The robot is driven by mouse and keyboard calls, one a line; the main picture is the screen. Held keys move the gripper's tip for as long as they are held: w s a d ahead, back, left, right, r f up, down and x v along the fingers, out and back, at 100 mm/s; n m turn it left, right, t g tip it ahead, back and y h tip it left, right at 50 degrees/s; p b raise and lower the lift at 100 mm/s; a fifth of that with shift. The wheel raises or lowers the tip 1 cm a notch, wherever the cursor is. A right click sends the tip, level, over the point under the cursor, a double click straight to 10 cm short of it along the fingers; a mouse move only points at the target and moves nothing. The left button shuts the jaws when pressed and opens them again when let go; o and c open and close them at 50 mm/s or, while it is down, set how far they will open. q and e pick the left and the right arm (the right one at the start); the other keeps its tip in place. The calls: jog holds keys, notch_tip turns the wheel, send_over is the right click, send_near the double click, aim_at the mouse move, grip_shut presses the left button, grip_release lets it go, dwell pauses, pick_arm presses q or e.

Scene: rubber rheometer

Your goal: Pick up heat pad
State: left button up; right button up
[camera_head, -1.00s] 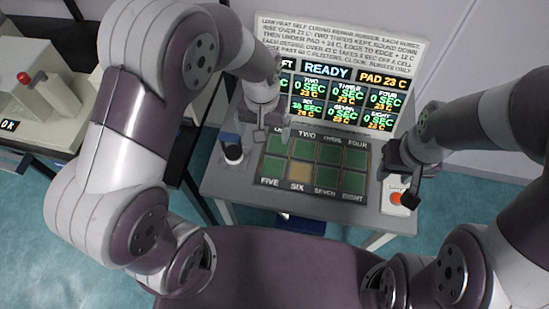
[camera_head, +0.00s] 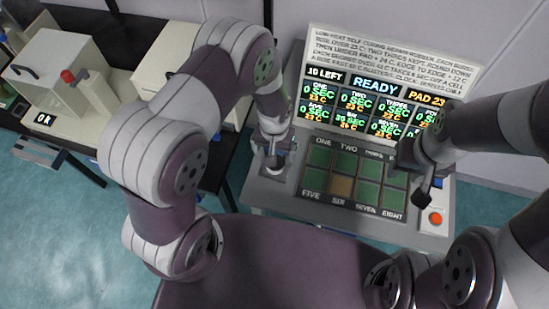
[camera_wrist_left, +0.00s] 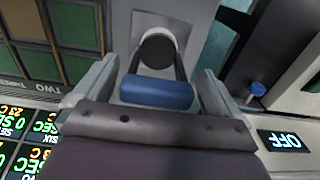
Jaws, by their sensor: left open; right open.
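What I take to be the heat pad, a tool with a blue cylindrical handle (camera_wrist_left: 157,92), dark side arms and a round dark end, shows in the left wrist view. My left gripper (camera_wrist_left: 155,85) is open, its two fingers on either side of the blue handle. I cannot tell whether they touch it. In the head view my left gripper (camera_head: 272,165) is low at the left side of the test panel and mostly hides the tool. My right gripper (camera_head: 423,185) is above the panel's right edge, open, with its jaws hard to make out.
The panel has a grid of green cells (camera_head: 367,166) with one tan cell (camera_head: 341,187). A display board (camera_head: 375,90) reading READY stands behind it. A red button (camera_head: 435,218) is at the front right. A side bench with a white machine (camera_head: 62,70) stands at the left.

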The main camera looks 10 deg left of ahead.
pick_arm(q)
jog(key=shift+d, duration=0.15)
jog(key=shift+c, duration=0.9)
jog(key=shift+s+d+r, duration=0.1)
jog(key=c, duration=0.5)
grip_shut()
pick_arm(e)
jog(key=shift+s+d, duration=0.15)
jog(key=shift+d, duration=0.05)
